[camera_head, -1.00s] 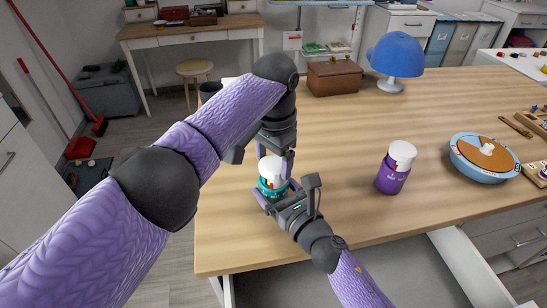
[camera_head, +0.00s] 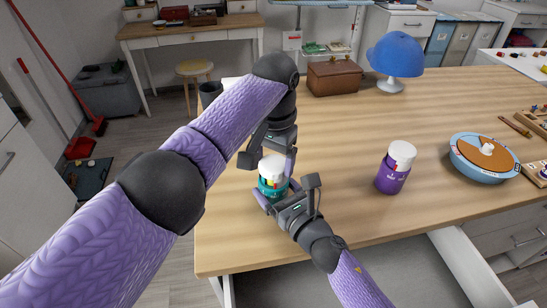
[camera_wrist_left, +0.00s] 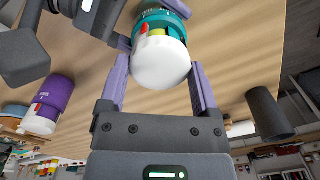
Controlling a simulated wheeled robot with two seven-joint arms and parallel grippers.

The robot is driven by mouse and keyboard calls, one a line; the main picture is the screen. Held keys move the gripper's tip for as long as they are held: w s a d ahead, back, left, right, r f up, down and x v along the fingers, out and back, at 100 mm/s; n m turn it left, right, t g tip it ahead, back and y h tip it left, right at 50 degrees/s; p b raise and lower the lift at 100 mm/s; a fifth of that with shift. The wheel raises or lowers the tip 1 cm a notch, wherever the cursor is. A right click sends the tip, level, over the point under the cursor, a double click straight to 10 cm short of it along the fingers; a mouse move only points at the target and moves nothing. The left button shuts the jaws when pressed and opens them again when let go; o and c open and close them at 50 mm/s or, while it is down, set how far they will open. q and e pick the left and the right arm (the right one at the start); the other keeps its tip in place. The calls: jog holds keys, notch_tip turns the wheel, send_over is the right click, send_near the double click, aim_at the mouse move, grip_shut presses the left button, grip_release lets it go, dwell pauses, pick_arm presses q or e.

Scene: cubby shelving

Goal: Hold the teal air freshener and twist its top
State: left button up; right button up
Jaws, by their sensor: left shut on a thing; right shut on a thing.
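The teal air freshener (camera_head: 272,187) stands upright on the wooden table near its left front, with a white top (camera_head: 271,168). My right gripper (camera_head: 274,198) is low at its front right, shut on the teal body. My left gripper (camera_head: 271,162) reaches down from above, shut on the white top. In the left wrist view the white top (camera_wrist_left: 160,62) sits between the two purple fingers of my left gripper (camera_wrist_left: 160,80), with the teal body (camera_wrist_left: 158,22) behind it. Part of the body is hidden by my right gripper.
A purple air freshener (camera_head: 392,172) with a white top stands to the right. A round blue-rimmed box (camera_head: 462,165) lies farther right. A brown chest (camera_head: 333,78) and a blue hat on a stand (camera_head: 396,57) are at the back. The table's middle is clear.

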aim_at(274, 163)
pick_arm(q)
jog(key=o, duration=1.1)
notch_tip(274, 163, up, 8)
jog(key=shift+f, duration=0.15)
pick_arm(e)
jog(key=o, duration=1.1)
